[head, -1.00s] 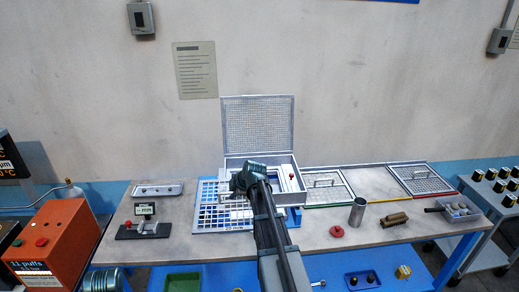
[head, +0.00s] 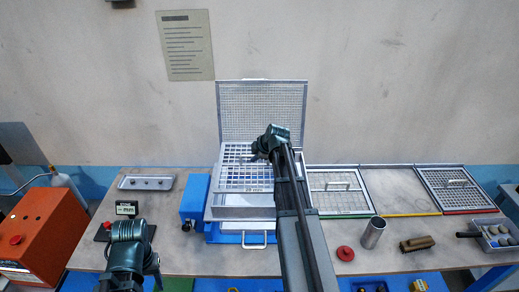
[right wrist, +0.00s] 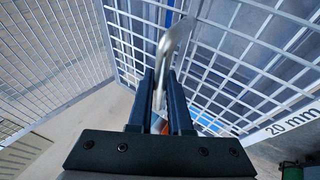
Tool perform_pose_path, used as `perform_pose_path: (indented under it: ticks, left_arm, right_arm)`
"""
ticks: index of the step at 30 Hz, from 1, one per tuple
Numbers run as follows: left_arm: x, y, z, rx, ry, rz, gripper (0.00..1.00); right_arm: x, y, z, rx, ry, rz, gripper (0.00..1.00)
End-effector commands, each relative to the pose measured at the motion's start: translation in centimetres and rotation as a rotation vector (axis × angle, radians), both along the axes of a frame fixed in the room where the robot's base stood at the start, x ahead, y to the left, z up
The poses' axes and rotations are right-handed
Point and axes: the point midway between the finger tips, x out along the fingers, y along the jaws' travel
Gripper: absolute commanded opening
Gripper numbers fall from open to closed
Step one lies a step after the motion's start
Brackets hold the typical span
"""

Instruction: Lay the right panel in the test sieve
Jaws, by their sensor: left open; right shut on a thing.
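The test sieve (head: 240,212) is a grey metal box on a blue base, its mesh lid (head: 262,110) standing open behind it. My right gripper (head: 259,153) is shut on the metal handle of the 20 mm panel (head: 236,153), a white wide grid that shows over the sieve's opening. The right wrist view shows the fingers (right wrist: 163,95) around the curved handle (right wrist: 172,50) and the grid (right wrist: 225,60) beyond. Whether the panel touches the sieve's rim, I cannot tell. My right arm hides its right side. My left gripper (head: 132,235) is open and empty at lower left; its fingertips are unclear.
A green-edged panel (head: 338,206) and a red-edged panel (head: 452,190) lie right of the sieve, with a bare yellow-edged place (head: 398,192) between them. A metal cup (head: 373,232), a red disc (head: 345,253) and a brush (head: 417,243) stand in front. A blue box (head: 194,201) adjoins the sieve.

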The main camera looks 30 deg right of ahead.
Motion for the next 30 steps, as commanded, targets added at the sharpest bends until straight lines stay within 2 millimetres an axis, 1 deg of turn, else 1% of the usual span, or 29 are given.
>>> perform_pose_path:
  ticks: [11, 16, 23, 30]
  left_arm:
    - [0.0, 0.0, 0.0, 0.0, 0.0, 0.0, 0.52]
    - [0.0, 0.0, -0.3, 0.0, 0.0, 0.0, 0.52]
    - [0.0, 0.0, -1.5, 0.0, 0.0, 0.0, 0.52]
    - [0.0, 0.0, -3.3, 0.001, -0.001, -0.001, 0.52]
  right_arm:
    - [0.0, 0.0, 0.1, 0.002, -0.002, -0.003, 0.0]
    - [0.0, 0.0, -0.3, 0.002, -0.002, -0.003, 0.0]
    - [0.0, 0.0, -1.5, 0.002, -0.002, -0.003, 0.0]
    - [0.0, 0.0, -3.3, 0.002, -0.002, -0.003, 0.0]
